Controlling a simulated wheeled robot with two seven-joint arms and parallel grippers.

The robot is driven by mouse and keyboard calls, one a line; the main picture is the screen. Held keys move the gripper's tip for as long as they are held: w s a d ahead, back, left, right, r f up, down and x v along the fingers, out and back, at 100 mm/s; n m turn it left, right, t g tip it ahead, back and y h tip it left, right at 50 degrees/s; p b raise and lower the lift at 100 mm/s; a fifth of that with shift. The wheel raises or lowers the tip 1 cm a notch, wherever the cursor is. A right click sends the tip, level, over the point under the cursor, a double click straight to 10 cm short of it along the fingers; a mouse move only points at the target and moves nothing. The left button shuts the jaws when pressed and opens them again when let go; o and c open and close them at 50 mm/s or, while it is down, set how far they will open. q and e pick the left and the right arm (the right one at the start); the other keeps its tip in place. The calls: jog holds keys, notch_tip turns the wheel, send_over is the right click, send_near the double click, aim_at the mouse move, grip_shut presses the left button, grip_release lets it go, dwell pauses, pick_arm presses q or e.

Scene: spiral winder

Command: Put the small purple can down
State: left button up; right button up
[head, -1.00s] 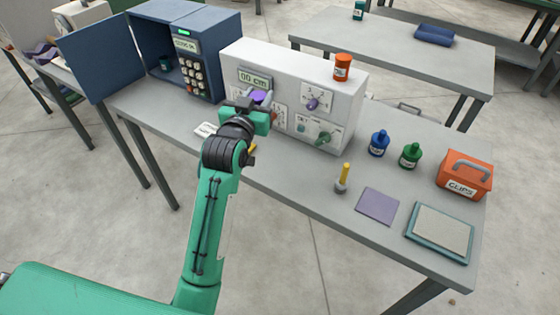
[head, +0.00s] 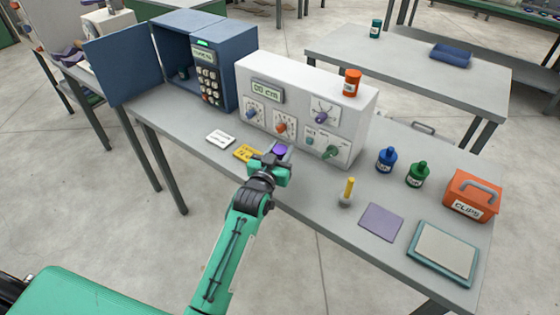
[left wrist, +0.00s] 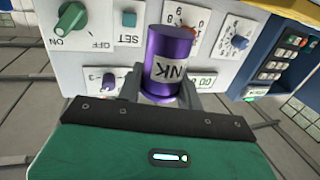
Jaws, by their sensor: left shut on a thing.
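A small purple can (head: 280,150) with a pale label is held in my left gripper (head: 277,160), in front of the white control box and over the front part of the table. In the left wrist view the purple can (left wrist: 172,60) is between the two fingers of the left gripper (left wrist: 172,85), which are shut on it. I cannot tell whether the can touches the table top (head: 305,185). My right gripper is not in view.
The white box (head: 300,85) with dials stands behind the can, with an orange can (head: 352,83) on top. A yellow card (head: 246,153) and a white card (head: 220,138) lie left of the gripper. A yellow-topped holder (head: 347,192), purple mat (head: 381,222) and orange clips box (head: 472,195) stand right.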

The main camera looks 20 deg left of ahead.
pick_arm(q)
jog(key=shift+f, duration=2.25)
jog(key=shift+f, duration=0.15)
jog(key=o, duration=1)
jog(key=shift+s, duration=0.1)
